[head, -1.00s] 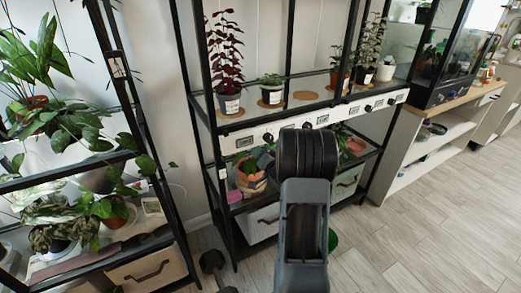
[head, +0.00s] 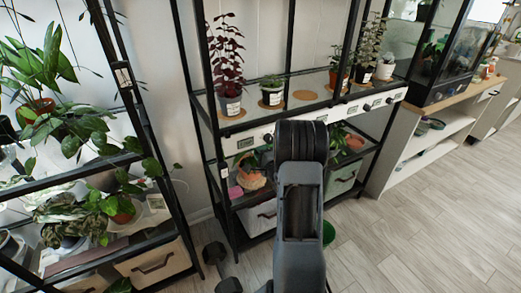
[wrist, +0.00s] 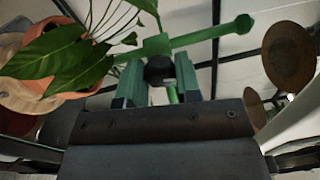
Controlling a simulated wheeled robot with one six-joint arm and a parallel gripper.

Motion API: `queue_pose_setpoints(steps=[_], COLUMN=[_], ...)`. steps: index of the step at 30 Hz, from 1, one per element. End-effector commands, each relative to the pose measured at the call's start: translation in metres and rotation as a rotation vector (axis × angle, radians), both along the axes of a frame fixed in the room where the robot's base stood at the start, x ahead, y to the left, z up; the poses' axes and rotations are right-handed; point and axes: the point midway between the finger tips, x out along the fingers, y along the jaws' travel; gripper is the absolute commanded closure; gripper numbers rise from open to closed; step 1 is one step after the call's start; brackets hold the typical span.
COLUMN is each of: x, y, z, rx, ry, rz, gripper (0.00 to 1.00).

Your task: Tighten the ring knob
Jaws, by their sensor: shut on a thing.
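A round black knob (wrist: 160,70) sits between the two fingers of my gripper (wrist: 159,84) in the wrist view. It is in front of the hub of a green bar (wrist: 205,36), which reaches up and to the right. I take this to be the ring knob. My gripper is shut on it. A light green piece shows just below the knob, between the fingers. In the head view my own arm covers the fingers and this knob, in front of the black shelf rack (head: 228,165).
A terracotta pot (wrist: 75,20) and large green leaves (wrist: 60,65) are close left of my fingers. Brown cork discs (wrist: 288,55) show at right. A white rail (head: 345,108) with black knobs fronts the rack. The floor (head: 420,215) at right is clear.

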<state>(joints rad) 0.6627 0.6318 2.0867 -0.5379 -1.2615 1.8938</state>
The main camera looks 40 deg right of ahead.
Motion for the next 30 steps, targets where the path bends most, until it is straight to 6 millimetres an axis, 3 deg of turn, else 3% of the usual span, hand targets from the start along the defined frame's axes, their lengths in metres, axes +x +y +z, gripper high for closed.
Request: queue_pose_setpoints(steps=[18,30], x=[0.0004,0.0005], y=[0.0003,0.0001], z=[0.0023,0.0020], rx=[0.544,0.742], ry=[-0.075,-0.104], rz=[0.000,0.001], gripper=[0.92,0.92])
